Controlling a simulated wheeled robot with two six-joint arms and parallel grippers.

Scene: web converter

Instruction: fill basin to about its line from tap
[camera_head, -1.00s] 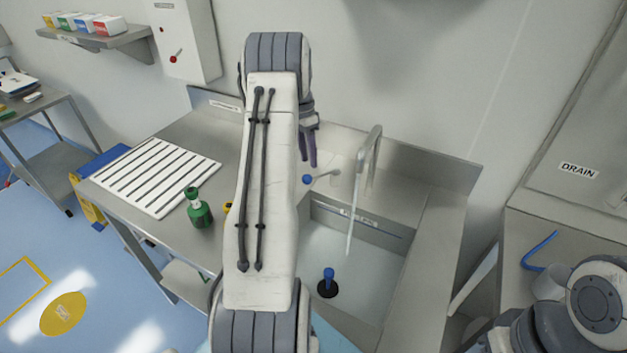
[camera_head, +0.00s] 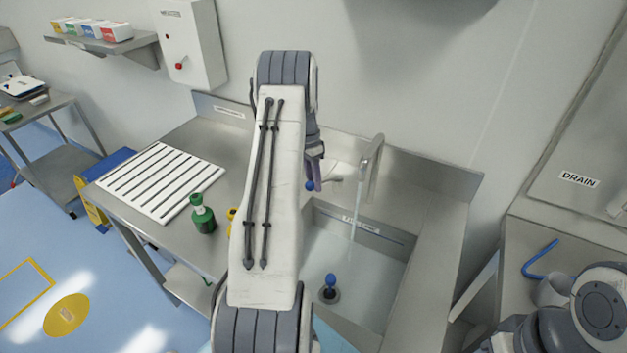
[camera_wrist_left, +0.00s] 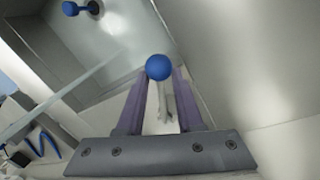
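The steel basin (camera_head: 405,262) holds water (camera_head: 365,285). Its surface lies around the base of the blue-knobbed plug (camera_head: 330,281) and looks close below the labelled line strip (camera_head: 361,225) on the back wall. A thin stream runs from the curved tap (camera_head: 371,160) into the basin. The tap lever (camera_wrist_left: 165,105) ends in a blue ball knob (camera_wrist_left: 158,67). My left gripper (camera_head: 314,184) is at the lever. In the left wrist view, its purple fingers stand apart on either side of the knob and lever, with narrow gaps. My right gripper is out of view.
A slatted white drainboard (camera_head: 160,178), a green bottle (camera_head: 203,215) and a partly hidden yellow item (camera_head: 233,214) are on the counter left of the basin. A blue hooked tool (camera_head: 540,258) lies on the right bench, under a DRAIN label (camera_head: 579,180).

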